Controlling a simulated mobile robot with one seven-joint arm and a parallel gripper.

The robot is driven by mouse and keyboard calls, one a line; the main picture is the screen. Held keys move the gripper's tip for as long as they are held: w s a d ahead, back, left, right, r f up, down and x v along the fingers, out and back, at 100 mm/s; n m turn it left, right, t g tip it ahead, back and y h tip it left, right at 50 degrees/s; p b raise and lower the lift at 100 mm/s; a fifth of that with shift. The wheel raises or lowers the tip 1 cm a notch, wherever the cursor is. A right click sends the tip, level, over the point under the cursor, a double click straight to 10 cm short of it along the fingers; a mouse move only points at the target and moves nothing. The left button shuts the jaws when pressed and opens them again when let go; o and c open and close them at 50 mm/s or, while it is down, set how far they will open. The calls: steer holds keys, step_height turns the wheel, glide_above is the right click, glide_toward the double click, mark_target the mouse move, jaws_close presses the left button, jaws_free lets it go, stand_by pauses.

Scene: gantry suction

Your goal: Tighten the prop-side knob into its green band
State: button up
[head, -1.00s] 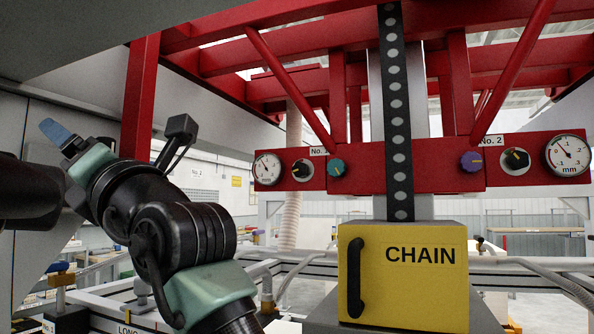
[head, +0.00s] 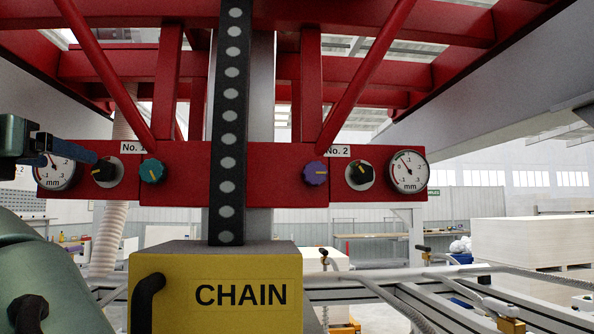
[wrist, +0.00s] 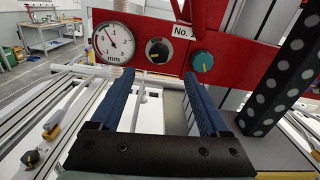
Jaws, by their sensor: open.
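A red crossbeam (head: 270,190) carries two sets of controls. On the left, by the No. 1 label, are a dial gauge (head: 55,172), a black knob with a yellow pointer (head: 106,172) and a teal knob (head: 153,171). On the right, by the No. 2 label (head: 337,151), are a purple knob (head: 315,172), a black knob (head: 360,174) and another gauge (head: 408,172). My gripper (wrist: 159,76) is open and empty, its blue fingers pointing toward the No. 1 black knob (wrist: 158,50) and apart from it.
A yellow CHAIN box (head: 215,290) stands below the beam, with a black perforated chain strip (head: 231,120) rising in front of the beam's middle. Red diagonal struts (head: 365,75) run above. Rails and pale stacked boards (head: 530,243) lie to the right.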

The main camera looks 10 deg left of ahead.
mark_target(101, 170)
steer(key=p+x, duration=0.5)
steer(key=x, duration=0.5)
steer(key=shift+w+a, duration=0.1)
steer(key=shift+a, duration=0.05)
steer(key=shift+f, duration=0.1)
jaws_close()
